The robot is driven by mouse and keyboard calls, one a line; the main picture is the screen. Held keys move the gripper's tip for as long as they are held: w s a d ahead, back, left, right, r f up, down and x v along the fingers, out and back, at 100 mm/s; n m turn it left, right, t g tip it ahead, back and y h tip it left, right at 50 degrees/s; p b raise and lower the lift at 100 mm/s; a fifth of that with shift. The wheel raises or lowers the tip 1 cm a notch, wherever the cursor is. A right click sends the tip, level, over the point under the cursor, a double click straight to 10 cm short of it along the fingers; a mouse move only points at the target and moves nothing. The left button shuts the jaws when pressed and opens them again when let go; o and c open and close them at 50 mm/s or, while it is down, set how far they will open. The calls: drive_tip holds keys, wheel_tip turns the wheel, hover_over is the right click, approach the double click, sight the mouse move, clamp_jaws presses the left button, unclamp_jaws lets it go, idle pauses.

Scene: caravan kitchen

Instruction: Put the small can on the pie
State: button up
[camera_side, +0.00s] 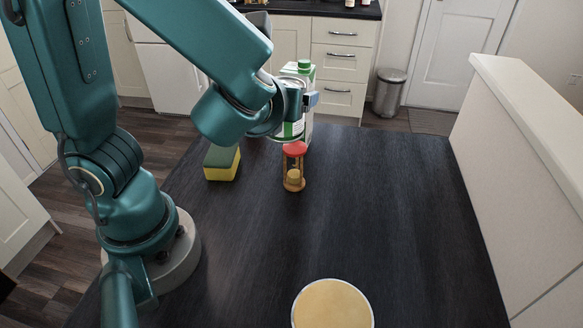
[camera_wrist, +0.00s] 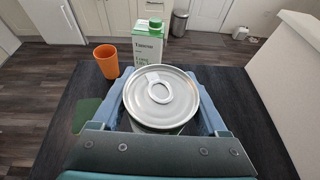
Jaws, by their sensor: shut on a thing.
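The small can (camera_wrist: 160,96) has a silver lid with a ring pull, and fills the space between the jaws of my gripper (camera_wrist: 168,105) in the wrist view. My gripper is shut on it. The pie (camera_side: 333,305), round and pale yellow with a white rim, lies at the near edge of the side view, well away from the gripper. It is outside the wrist view.
A timer with a red top (camera_side: 294,165) stands just in front of the gripper. A yellow and green sponge (camera_side: 222,163) lies to its left. A green-capped carton (camera_side: 305,70) stands behind. An orange cup (camera_wrist: 107,61) shows in the wrist view. The table's middle and right are clear.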

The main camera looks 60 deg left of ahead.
drive_tip(key=s+a+f+n+g+y, duration=0.2)
drive_tip(key=s+f+n+g+y, duration=0.2)
drive_tip(key=s+n+g, duration=0.3)
drive_tip(key=s+d+f+n+g+h, duration=0.3)
drive_tip(key=s+d+n+g+h, duration=0.45)
drive_tip(key=s+n+g, duration=0.55)
drive_tip(key=w+d+r+n+g+h, duration=0.3)
drive_tip(key=w+d+n+h, duration=0.2)
drive_tip(key=d+n+h, duration=0.6)
drive_tip(key=w+d+r+n+t+h, duration=0.1)
drive_tip(key=w+r+n+t+h, duration=0.2)
drive_tip(key=w+n+t+h, duration=0.5)
drive_tip(key=n+g+y, duration=0.1)
drive_tip(key=y, duration=0.1)
hover_over(344, 320)
drive_tip(key=s+d, duration=0.1)
drive_tip(key=s, duration=0.1)
wheel_tip(344, 320, down, 6)
drive_tip(key=shift+w+f, duration=0.1)
drive_tip(key=shift+f, duration=0.05)
drive_tip(key=shift+h, duration=0.25)
drive_tip(key=shift+f, duration=2.05)
